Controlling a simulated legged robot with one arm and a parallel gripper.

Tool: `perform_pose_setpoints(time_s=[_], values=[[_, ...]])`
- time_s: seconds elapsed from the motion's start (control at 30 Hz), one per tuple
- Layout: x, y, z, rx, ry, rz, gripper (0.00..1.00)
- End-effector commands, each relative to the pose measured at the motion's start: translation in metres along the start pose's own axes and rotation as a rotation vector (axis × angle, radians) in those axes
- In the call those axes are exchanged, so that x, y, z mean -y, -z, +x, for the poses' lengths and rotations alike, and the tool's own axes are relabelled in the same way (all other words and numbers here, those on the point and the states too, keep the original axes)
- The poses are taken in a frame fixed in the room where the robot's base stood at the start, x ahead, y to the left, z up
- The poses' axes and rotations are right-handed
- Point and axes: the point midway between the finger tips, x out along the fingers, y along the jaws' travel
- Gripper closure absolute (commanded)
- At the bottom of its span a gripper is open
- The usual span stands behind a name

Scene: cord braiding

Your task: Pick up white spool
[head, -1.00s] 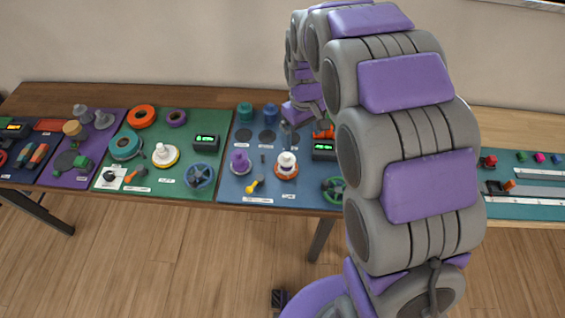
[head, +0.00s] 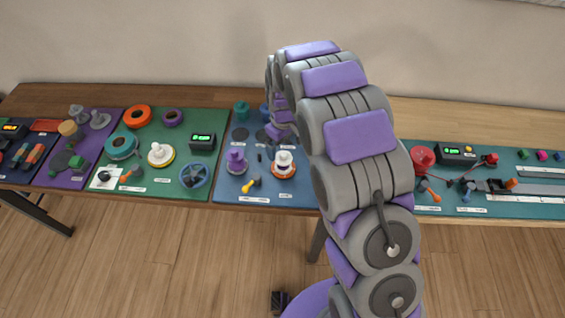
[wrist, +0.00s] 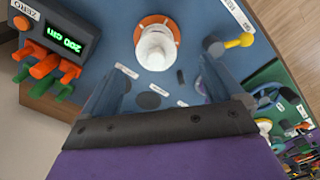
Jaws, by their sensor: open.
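The white spool (head: 284,157) stands upright on an orange round base on the blue mat (head: 225,190). In the wrist view the white spool (wrist: 156,46) is seen from above, with the orange base (wrist: 172,22) around it. My gripper (wrist: 165,88) is open, its two fingers spread either side of bare mat, with the spool beyond the fingertips. Nothing is between the fingers. In the head view my gripper (head: 279,136) is small and partly hidden by my arm, just behind the spool.
A purple spool (head: 236,161) stands left of the white one. A yellow-knobbed lever (wrist: 240,41) and a display box (wrist: 60,40) with orange and green clips flank the spool in the wrist view. Another white spool (head: 160,153) sits on the green mat.

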Motion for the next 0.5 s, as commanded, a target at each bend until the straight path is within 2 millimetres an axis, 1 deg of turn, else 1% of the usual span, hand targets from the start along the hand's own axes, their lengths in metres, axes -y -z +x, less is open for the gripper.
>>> perform_pose_setpoints(time_s=[0.03,0.1,0.2,0.37,0.5], values=[[0.001,-0.001,0.013,0.004,0.002,0.000,0.06],[0.002,0.000,0.024,0.005,0.000,-0.001,0.06],[0.003,0.003,0.035,0.005,-0.003,-0.002,0.06],[0.002,0.004,0.043,0.004,-0.005,-0.002,0.06],[-0.003,0.005,0.060,0.004,-0.004,0.000,0.06]])
